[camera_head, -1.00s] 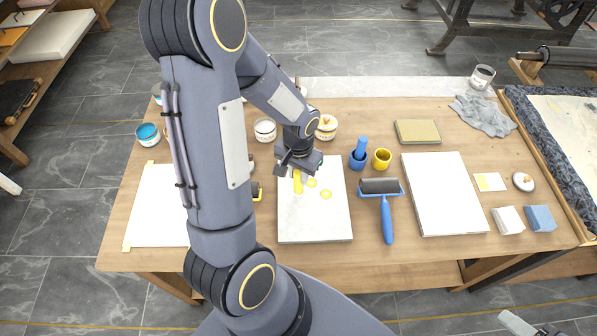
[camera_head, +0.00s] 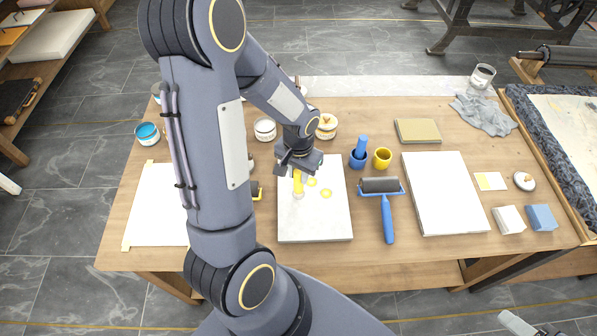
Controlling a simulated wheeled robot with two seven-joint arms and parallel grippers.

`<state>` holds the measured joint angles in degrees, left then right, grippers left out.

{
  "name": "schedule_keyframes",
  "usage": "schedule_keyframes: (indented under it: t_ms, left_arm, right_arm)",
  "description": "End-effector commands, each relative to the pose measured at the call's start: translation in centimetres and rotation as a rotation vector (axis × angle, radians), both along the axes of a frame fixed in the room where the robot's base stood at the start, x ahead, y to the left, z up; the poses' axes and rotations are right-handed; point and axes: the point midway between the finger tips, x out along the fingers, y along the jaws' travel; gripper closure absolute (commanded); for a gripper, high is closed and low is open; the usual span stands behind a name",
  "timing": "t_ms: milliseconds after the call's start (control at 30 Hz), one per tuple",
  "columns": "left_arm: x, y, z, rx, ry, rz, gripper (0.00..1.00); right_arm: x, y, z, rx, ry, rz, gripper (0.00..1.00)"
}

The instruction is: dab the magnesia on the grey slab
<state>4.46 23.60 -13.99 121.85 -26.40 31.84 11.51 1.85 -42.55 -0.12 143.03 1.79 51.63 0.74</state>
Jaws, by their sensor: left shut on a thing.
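The pale grey slab (camera_head: 316,225) lies on the wooden table, centre. It bears yellow spots (camera_head: 326,194), one of them (camera_head: 312,182) beside the held tool. My left gripper (camera_head: 298,168) is over the slab's far left part, shut on a yellow-handled dabber (camera_head: 298,182). The dabber points down, its pale round lower end over the left part of the slab; I cannot tell whether it touches. The jaws partly hide its top.
A blue-handled roller (camera_head: 386,210) lies right of the grey slab, then a white slab (camera_head: 445,195). Tins (camera_head: 265,129) stand behind. A white sheet (camera_head: 158,205) lies left, partly hidden by my arm. A crumpled grey cloth (camera_head: 483,115) lies at the far right.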

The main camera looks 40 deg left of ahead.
Motion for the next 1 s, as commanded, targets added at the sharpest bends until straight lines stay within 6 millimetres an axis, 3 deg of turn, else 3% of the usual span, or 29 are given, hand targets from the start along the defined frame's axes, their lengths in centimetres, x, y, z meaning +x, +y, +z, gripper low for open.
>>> schedule_keyframes:
  t_ms: [600,1000]
  left_arm:
    - [-0.1,0.0,-0.1,0.000,0.004,0.000,0.99]
    - [0.0,0.0,3.0,0.000,0.001,0.000,0.99]
  right_arm:
    - [0.0,0.0,0.0,0.000,0.000,0.000,0.50]
    - [0.0,0.0,2.3,0.000,0.000,0.000,0.50]
